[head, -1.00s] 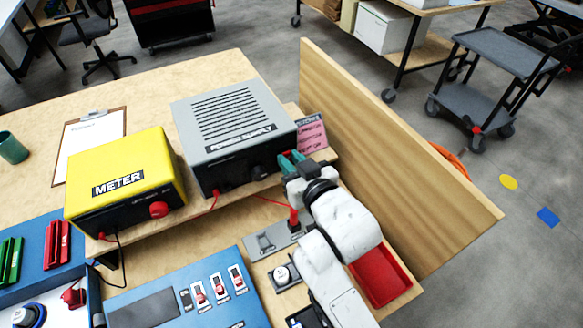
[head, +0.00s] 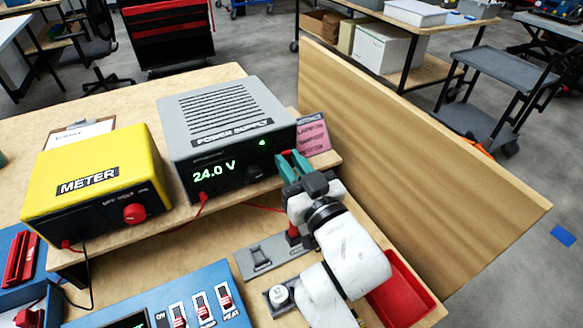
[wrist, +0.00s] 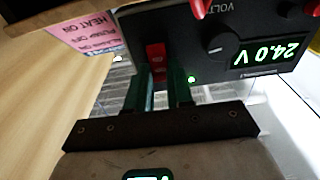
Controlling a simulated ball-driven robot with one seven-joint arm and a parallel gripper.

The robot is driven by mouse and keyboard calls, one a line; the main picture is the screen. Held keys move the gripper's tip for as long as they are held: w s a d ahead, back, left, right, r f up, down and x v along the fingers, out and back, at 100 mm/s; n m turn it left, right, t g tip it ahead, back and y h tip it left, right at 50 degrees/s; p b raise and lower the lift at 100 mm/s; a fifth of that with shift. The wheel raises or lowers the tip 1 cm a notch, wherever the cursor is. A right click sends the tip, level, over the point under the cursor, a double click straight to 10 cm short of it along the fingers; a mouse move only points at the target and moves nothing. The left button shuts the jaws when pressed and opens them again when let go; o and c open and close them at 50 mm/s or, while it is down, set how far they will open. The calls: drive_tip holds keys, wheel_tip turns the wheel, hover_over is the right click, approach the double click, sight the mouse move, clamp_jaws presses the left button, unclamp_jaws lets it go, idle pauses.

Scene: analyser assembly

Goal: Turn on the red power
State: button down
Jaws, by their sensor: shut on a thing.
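The grey power supply (head: 226,108) stands on the raised wooden shelf. Its display (head: 214,172) is lit green at 24.0 V, and a green light (head: 262,142) glows on its front. The wrist view shows the same display (wrist: 268,54) upside down. The red power switch (wrist: 156,64) is on the black front panel, beside the round knob (wrist: 217,46). My gripper (head: 292,160) is at the right end of that panel, its teal fingers reaching the switch. In the wrist view my fingertips (wrist: 162,82) are at the switch's edge, close together; the contact is partly hidden.
A yellow meter (head: 95,176) stands left of the supply. A pink note (head: 314,134) stands right of it, near a tall wooden side panel (head: 400,130). Below my arm are a grey plate with a lever (head: 262,256) and a red tray (head: 402,292).

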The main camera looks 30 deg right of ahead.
drive_tip(key=c, duration=1)
unclamp_jaws()
drive_tip(key=s, duration=1)
drive_tip(key=shift+s+f, duration=0.4)
